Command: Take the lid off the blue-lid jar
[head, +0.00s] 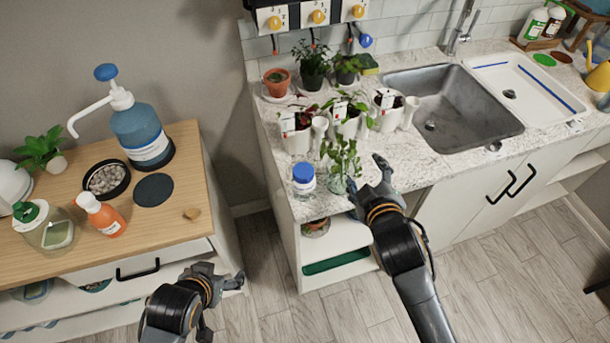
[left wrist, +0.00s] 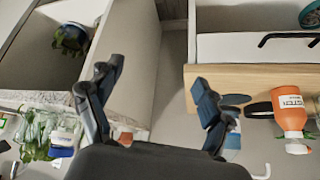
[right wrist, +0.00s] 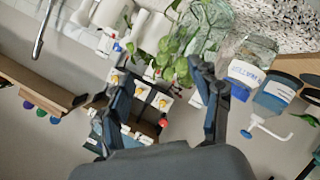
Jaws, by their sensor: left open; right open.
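The blue-lid jar (head: 304,186) stands upright at the front left corner of the speckled counter, its blue lid (head: 303,172) on top. In the right wrist view the jar (right wrist: 252,58) appears upside down, partly behind a finger. My right gripper (head: 367,178) is open and empty, to the right of the jar and close to a glass vase with a cutting (head: 341,160). My left gripper (head: 222,300) is open and empty, low over the floor gap between the wooden cabinet and the counter, apart from the jar.
White pots with plants (head: 297,137) stand behind the jar. A sink (head: 455,110) is at the right. The wooden cabinet top (head: 185,195) at left holds a blue pump bottle (head: 139,130), an orange bottle (head: 103,215) and a green-lidded jar (head: 52,232). The floor gap is free.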

